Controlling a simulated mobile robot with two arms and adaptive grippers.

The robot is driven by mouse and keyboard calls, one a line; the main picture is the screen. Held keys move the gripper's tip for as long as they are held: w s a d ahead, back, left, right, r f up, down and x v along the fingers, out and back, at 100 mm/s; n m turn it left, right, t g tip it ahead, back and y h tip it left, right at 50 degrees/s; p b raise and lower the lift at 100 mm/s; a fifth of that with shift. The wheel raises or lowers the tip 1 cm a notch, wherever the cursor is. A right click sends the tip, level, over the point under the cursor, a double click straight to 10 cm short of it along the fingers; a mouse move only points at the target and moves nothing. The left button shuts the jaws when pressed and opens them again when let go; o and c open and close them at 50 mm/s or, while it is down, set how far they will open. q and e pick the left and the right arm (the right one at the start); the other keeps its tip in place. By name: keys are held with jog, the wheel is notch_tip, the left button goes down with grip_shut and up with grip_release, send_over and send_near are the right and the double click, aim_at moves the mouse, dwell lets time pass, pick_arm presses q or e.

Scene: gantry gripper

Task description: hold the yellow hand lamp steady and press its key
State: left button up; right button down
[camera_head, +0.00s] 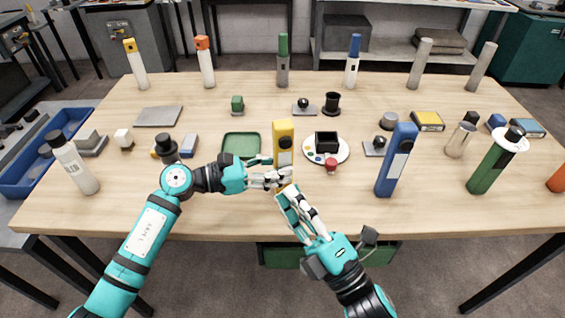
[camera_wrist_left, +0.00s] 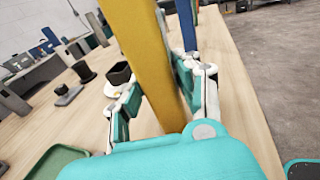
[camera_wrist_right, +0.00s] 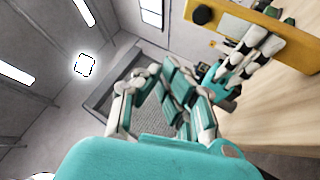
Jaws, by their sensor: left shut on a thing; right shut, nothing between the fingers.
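The yellow hand lamp (camera_head: 283,138) stands upright near the front middle of the table, with a dark round spot on its face. My left gripper (camera_head: 275,178) is shut around its lower part from the left; the lamp (camera_wrist_left: 145,50) also fills the middle of the left wrist view between the fingers. My right gripper (camera_head: 285,192) is shut and empty, in front of and just below the lamp's lower end. In the right wrist view the lamp (camera_wrist_right: 290,40) lies at the upper right with a black round key (camera_wrist_right: 202,15), apart from the right fingers (camera_wrist_right: 165,85).
A blue upright lamp (camera_head: 397,160) stands to the right. A white plate (camera_head: 342,150) with a black box (camera_head: 327,141) and a green tray (camera_head: 241,140) are close behind the grippers. A green cylinder (camera_head: 490,168) stands far right. The front strip of the table is mostly clear.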

aim_at(286, 160)
jog(key=shift+w+a+r, duration=0.15)
jog(key=shift+w+a, duration=0.05)
jog(key=shift+w, duration=1.25)
jog(key=shift+w+a+r, duration=0.1)
jog(key=shift+w+a, duration=0.15)
jog(key=shift+w, duration=1.2)
jog(key=shift+w+a+r, duration=0.15)
jog(key=shift+w+a, duration=0.05)
jog(key=shift+w, duration=1.25)
jog(key=shift+w, duration=0.1)
jog(key=shift+w+a, duration=0.1)
jog(key=shift+w, duration=0.25)
jog(key=shift+s, duration=0.45)
